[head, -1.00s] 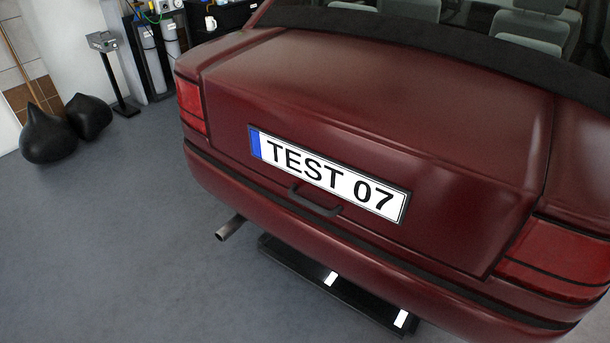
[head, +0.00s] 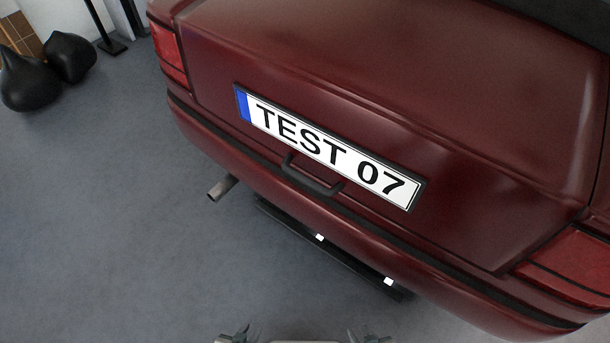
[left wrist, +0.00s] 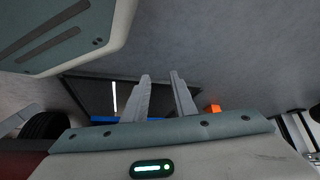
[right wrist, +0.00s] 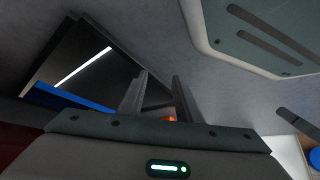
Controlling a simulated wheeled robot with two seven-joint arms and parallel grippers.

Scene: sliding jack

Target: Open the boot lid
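The dark red boot lid (head: 400,90) of the car is closed in the head view. Its black handle (head: 313,177) sits below the number plate (head: 330,147) reading TEST 07. My left gripper (head: 238,335) and right gripper (head: 362,336) show only at the bottom edge of the head view, below and apart from the car's rear. In the left wrist view the fingers of the left gripper (left wrist: 160,78) stand apart with nothing between them. In the right wrist view the fingers of the right gripper (right wrist: 160,78) are also apart and empty.
The rear bumper (head: 330,225) juts out below the lid, with an exhaust pipe (head: 221,188) under it. A black platform (head: 335,250) with white marks lies below the car. Black bags (head: 68,57) stand at the far left. The grey floor (head: 110,230) at left is clear.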

